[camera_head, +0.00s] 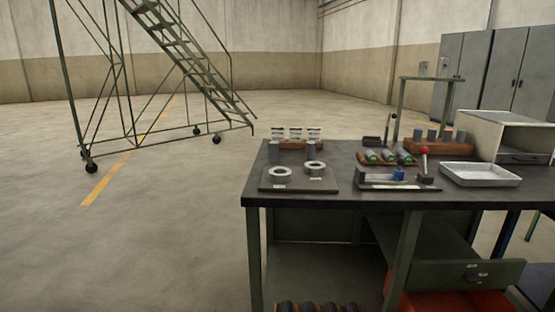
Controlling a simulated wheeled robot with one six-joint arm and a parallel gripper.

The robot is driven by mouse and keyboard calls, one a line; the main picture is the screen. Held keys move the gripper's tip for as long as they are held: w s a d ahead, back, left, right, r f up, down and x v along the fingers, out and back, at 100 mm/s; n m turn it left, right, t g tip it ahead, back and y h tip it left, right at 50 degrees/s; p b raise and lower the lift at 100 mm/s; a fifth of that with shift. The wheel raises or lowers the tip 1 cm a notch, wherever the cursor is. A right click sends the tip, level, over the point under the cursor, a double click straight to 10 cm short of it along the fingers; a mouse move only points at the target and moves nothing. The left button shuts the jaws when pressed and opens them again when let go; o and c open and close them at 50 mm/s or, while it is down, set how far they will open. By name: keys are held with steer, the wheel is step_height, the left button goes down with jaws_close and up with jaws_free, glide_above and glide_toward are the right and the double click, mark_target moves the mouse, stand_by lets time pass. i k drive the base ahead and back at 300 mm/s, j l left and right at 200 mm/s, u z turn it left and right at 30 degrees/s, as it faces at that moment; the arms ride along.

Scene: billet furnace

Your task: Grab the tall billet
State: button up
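Several dark grey billets are on the workbench (345,190), and I cannot tell for sure which is the tall billet. One upright billet (274,152) stands at the back left, behind a dark plate with two rings. Another upright billet (310,153) stands to its right, partly hidden by a ring. A wooden rack (440,149) at the back right holds upright billets (432,135). Billets with green ends (388,156) lie in a wooden tray at the middle. My gripper is not in view.
The ring plate (298,186) lies at the front left of the bench. A fixture with a red knob (423,151), a metal tray (480,174) and a furnace-like box (512,137) stand to the right. A rolling stair (165,75) stands far left. Floor left of the bench is clear.

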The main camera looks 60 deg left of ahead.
mark_target(273, 146)
steer(key=k+j+u, duration=0.3)
steer(key=j+u, duration=0.15)
steer(key=u, duration=1.3)
steer(key=k+j, duration=0.05)
